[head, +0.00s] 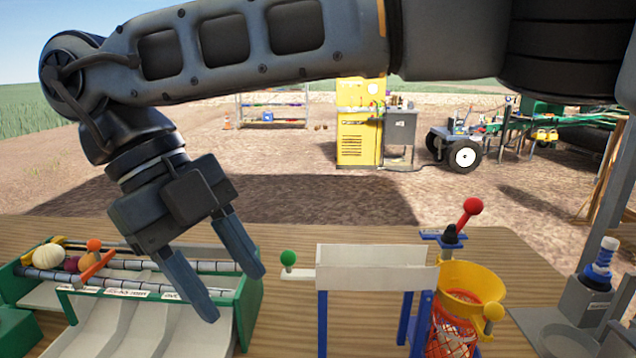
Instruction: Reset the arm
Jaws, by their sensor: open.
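My gripper (240,295) hangs from my arm at the left of the head view, its two long blue-grey fingers pointing down and to the right. The fingers are apart and nothing is between them. In the picture they overlap the right part of a green-framed roller sorter (255,300) on the wooden table; I cannot tell whether they touch it. My arm stretches across the top of the view, bent down at the left.
A white onion (48,257) and darker ones lie at the sorter's left. A white chute (372,262) on blue legs, a yellow hopper (462,284) with a red net bag (450,335) and a red-knobbed lever (472,207) stand to the right. Bare table (290,230) lies behind the chute.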

